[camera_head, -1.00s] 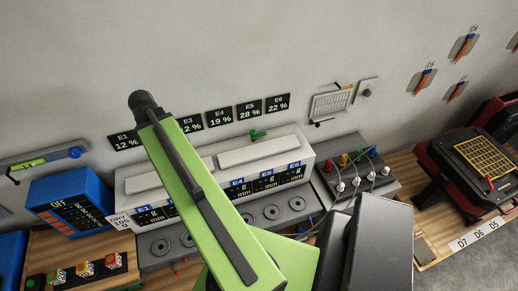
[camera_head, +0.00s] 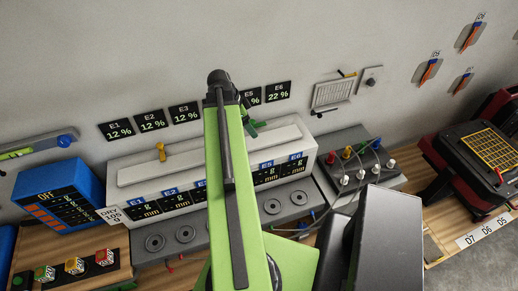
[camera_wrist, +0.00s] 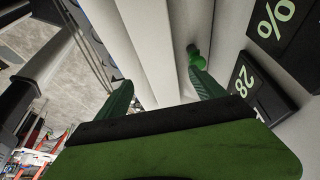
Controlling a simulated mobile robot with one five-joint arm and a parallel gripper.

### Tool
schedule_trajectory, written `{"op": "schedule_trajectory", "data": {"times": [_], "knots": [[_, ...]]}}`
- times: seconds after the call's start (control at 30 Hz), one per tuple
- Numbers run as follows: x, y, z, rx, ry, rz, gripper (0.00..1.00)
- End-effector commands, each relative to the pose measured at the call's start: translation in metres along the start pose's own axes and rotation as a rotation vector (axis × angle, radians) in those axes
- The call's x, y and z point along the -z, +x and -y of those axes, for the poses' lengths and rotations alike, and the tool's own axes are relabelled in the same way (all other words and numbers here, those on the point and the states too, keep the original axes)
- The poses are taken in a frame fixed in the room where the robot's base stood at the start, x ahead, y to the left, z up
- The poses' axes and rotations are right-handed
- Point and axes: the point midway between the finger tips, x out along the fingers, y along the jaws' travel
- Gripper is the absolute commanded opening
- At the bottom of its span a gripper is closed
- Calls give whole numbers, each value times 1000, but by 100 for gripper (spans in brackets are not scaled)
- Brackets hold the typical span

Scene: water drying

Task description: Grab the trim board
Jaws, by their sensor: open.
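Nothing in view is clearly recognisable as the trim board, and I cannot tell which thing it is. In the wrist view my gripper (camera_wrist: 160,82) is open, its two dark green fingers apart with nothing held between them. A long white housing (camera_wrist: 150,45) lies beyond and between the fingers. A green knob (camera_wrist: 195,57) is just past the right fingertip; I cannot tell whether they touch. In the head view my green arm reaches up over the middle of the white housing (camera_head: 125,165) and hides part of it and the gripper.
A yellow knob (camera_head: 160,151) stands at the housing's left. A blue box (camera_head: 60,193) is at the left. A grey plug panel (camera_head: 385,185) and a red machine with a yellow grid (camera_head: 488,149) are at the right. Percent displays (camera_head: 184,113) line the wall close behind.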

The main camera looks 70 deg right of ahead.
Motion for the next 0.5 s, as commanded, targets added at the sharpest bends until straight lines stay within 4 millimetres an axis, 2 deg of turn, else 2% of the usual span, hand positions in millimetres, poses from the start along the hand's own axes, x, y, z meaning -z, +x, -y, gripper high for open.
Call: {"op": "schedule_trajectory", "data": {"times": [0.03, 0.13, 0.2, 0.37, 0.5], "knots": [[-4, 23, 0, 0, 1, 0, 79], [-3, 42, 0, 0, 2, 0, 79], [-2, 48, 0, 0, 1, 0, 79], [0, 46, 0, 0, -1, 0, 79], [-3, 61, -1, 0, 0, 0, 79]]}}
